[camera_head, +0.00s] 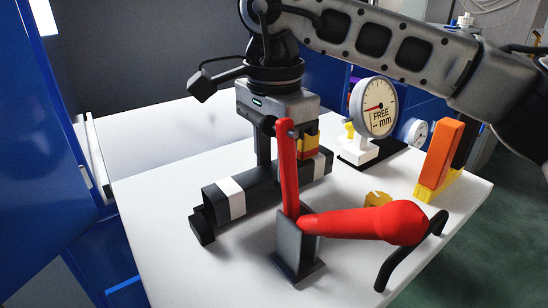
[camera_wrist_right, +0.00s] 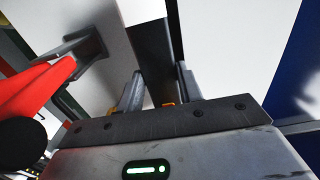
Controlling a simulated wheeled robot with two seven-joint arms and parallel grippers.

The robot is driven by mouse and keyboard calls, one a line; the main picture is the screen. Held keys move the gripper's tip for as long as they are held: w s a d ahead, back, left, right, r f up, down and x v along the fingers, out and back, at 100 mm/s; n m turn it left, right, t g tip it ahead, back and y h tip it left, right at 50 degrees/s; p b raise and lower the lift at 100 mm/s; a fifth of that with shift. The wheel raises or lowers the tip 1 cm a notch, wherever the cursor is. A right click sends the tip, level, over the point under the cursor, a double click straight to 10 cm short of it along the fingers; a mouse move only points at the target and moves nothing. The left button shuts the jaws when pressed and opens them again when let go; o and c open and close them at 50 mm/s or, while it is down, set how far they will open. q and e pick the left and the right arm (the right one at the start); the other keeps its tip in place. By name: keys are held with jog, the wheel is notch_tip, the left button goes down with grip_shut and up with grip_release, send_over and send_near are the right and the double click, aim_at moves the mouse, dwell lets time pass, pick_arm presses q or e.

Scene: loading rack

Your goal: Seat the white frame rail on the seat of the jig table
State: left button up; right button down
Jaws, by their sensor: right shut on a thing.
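A dark rail with white bands (camera_head: 231,198) lies lengthwise over the white jig table (camera_head: 150,215). My right gripper (camera_head: 264,165) points down from above and is shut on the rail's middle. In the right wrist view the dark rail (camera_wrist_right: 153,58) runs between the two fingers (camera_wrist_right: 158,92), with a white band (camera_wrist_right: 140,11) beyond them. A dark stepped block (camera_head: 201,228) is at the rail's near left end; I cannot tell whether it is part of the seat. Whether the rail's underside touches the seat is hidden. My left gripper is not in view.
A red-handled clamp (camera_head: 289,165) on a grey post (camera_head: 297,250) stands close in front of the rail. A dial gauge (camera_head: 374,108) reading "FREE mm" stands behind right. An orange block (camera_head: 438,154) on a yellow foot is at the right edge. The table's front left is clear.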

jog(key=shift+f+b, duration=0.75)
jog(key=shift+f, duration=0.3)
dwell(0.4)
jog(key=c, duration=0.9)
grip_release()
jog(key=shift+o, duration=0.2)
